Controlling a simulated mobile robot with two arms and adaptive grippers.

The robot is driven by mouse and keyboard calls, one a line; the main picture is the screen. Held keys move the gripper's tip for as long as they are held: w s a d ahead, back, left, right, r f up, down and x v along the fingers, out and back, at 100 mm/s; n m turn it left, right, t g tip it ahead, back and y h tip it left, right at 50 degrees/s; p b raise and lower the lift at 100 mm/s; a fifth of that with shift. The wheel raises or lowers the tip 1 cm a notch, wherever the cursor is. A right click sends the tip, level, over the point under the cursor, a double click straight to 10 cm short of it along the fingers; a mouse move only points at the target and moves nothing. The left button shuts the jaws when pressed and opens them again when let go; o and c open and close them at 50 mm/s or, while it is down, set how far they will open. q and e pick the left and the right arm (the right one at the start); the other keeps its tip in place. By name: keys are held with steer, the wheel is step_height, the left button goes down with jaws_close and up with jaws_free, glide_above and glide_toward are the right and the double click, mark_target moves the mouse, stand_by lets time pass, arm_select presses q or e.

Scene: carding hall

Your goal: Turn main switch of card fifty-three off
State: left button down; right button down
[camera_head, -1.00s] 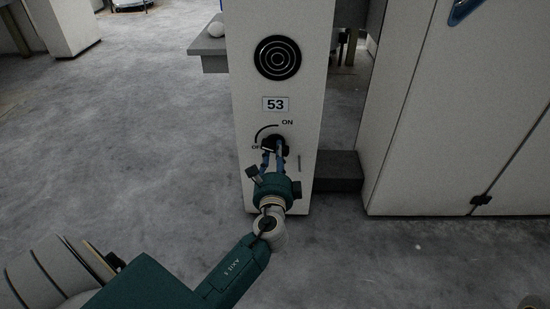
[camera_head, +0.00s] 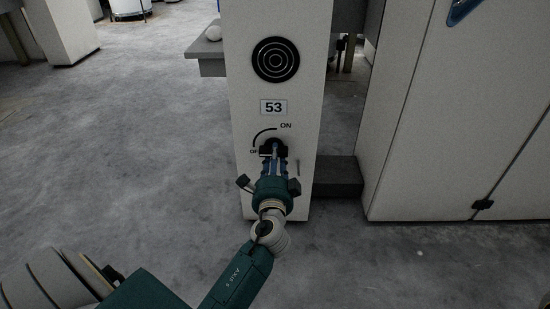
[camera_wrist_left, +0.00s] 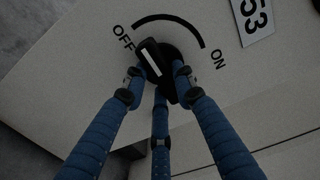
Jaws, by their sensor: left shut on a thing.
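The main switch is a black rotary knob (camera_head: 267,143) with a white line, low on the pale post under the plate "53" (camera_head: 273,107). An arc above it runs between OFF at left and ON at right. My left gripper (camera_head: 273,157) is shut on the knob, its blue fingers around it and partly hiding it. In the left wrist view the knob (camera_wrist_left: 149,50) sits between the fingertips (camera_wrist_left: 160,80), and its white line tilts toward the OFF lettering (camera_wrist_left: 123,37). My right gripper is not in view.
The pale post (camera_head: 245,100) carries a round black ringed grille (camera_head: 275,60) above the plate. A dark block (camera_head: 338,177) lies at its right foot, beside a large pale cabinet (camera_head: 440,130). A grey ledge (camera_head: 208,50) juts out behind at left.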

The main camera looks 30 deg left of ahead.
arm_select(q)
steer(key=shift+f, duration=0.1)
steer(key=c, duration=1.4)
jaws_free()
steer(key=shift+v, duration=6.1)
steer(key=shift+w, duration=0.1)
